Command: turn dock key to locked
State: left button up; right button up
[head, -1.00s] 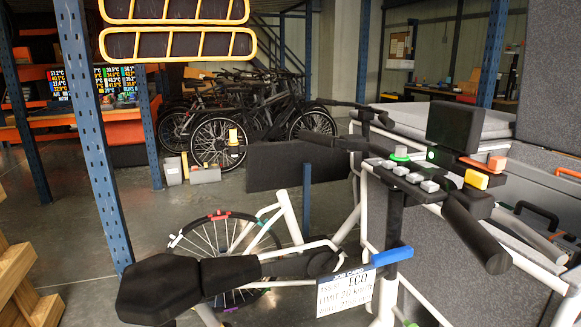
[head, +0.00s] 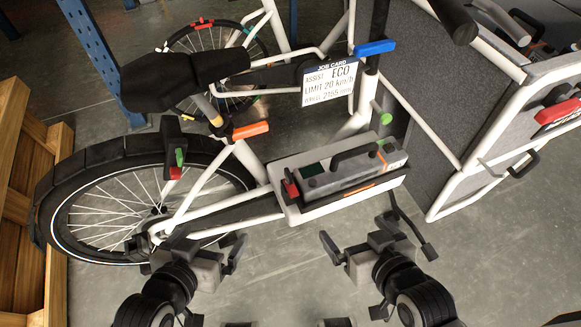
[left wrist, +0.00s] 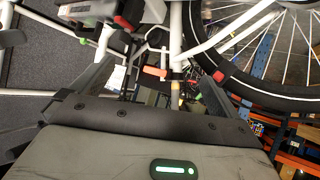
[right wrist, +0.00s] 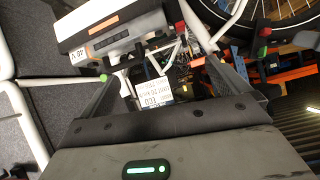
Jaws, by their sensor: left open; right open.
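A grey battery (head: 345,168) with a black handle lies in a white dock (head: 300,216) on the bike's frame. A small red part (head: 291,189), perhaps the dock key, sits at the dock's left end; its turn position cannot be read. The battery also shows in the right wrist view (right wrist: 120,32), with the red part (right wrist: 180,27) beside it, and the red part shows in the left wrist view (left wrist: 124,23). My left gripper (head: 199,248) is open and empty, below and left of the dock. My right gripper (head: 374,240) is open and empty, just below the dock.
The rear wheel (head: 62,232) stands left of the dock, under the black saddle (head: 170,80). An orange lever (head: 250,130) and a job card (head: 328,84) are above. A grey cargo box (head: 440,90) is at right, a wooden crate (head: 18,150) at far left.

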aim_at(292, 190)
jog(key=k, duration=1.15)
jog(key=u, duration=0.6)
jog(key=i, duration=1.3)
jog(key=z, duration=0.6)
